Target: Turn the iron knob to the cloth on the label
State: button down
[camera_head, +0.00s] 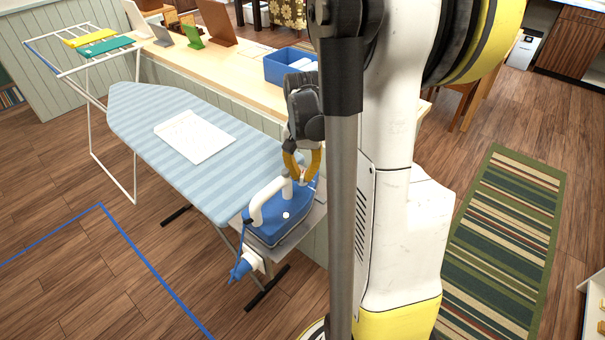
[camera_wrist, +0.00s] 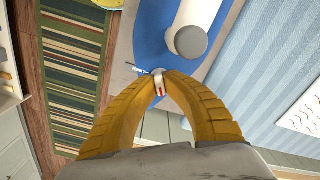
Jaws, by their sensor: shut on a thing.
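The blue iron (camera_head: 268,232) with a white handle (camera_head: 268,194) rests on the grey end plate (camera_head: 300,232) of the ironing board (camera_head: 240,150). My gripper (camera_head: 303,177) points down at the iron's far right end. In the wrist view, the fingertips (camera_wrist: 160,76) close on a small white knob (camera_wrist: 160,88) with a red mark. The fingers hide much of the knob. The iron's blue body (camera_wrist: 152,40) and a round grey handle end (camera_wrist: 190,41) show just beyond. I cannot make out the label or its cloth symbol.
A white sheet (camera_head: 194,136) lies on the striped board. The wooden counter (camera_head: 230,75) behind holds a blue bin (camera_head: 288,66). A drying rack (camera_head: 88,50) stands at the left. A striped rug (camera_head: 505,235) covers floor at the right.

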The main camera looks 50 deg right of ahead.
aim_at(302, 174)
dwell(0.3)
jog(key=c, duration=1.8)
grip_release()
notch_tip(302, 174, up, 12)
